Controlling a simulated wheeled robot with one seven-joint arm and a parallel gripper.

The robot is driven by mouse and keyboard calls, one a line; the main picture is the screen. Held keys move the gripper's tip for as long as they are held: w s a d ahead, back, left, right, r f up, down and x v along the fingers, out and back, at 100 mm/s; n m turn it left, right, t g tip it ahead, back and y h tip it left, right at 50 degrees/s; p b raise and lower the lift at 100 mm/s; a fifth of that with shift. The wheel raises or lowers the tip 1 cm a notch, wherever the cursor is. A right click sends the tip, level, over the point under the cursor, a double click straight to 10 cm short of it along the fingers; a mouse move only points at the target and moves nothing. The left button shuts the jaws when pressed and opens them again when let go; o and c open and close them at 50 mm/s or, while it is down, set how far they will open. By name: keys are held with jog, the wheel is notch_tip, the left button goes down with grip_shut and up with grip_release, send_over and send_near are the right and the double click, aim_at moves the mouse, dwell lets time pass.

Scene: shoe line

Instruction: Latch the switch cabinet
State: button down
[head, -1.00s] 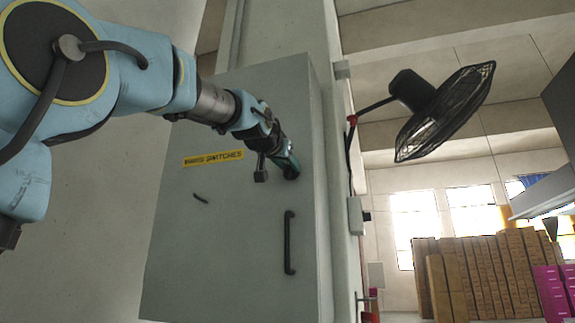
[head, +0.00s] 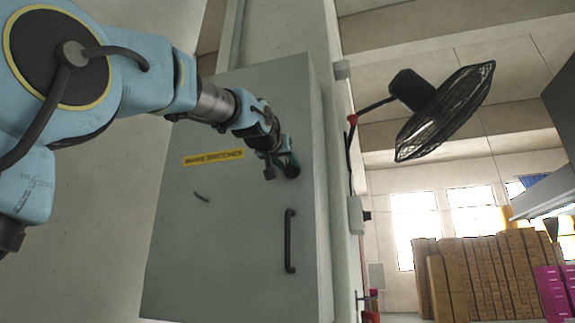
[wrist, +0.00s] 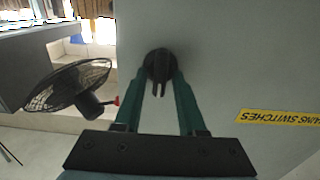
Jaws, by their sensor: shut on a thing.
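The grey switch cabinet (head: 225,250) stands against the wall in the head view, with a yellow label (head: 213,158) on its front. Its door looks closed, with no gap visible. A dark round latch knob (head: 292,170) sits near the door's upper right, largely hidden behind my gripper (head: 283,160). In the wrist view the two green fingers of my gripper (wrist: 161,84) are shut on the knob (wrist: 158,62), one on each side of its dark grip. The label shows upside down there (wrist: 278,117).
A black bar handle (head: 290,241) is below the knob on the door. A black fan (head: 445,110) juts from the wall right of the cabinet. Brown boxes (head: 490,275) and pink boxes (head: 553,292) stand at the lower right. A small dark mark (head: 201,197) is on the door.

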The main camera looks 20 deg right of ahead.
jog(key=c, duration=0.8)
grip_release()
jog(key=b+v, duration=0.4)
jog(key=v, duration=0.6)
jog(key=shift+s+a, duration=0.25)
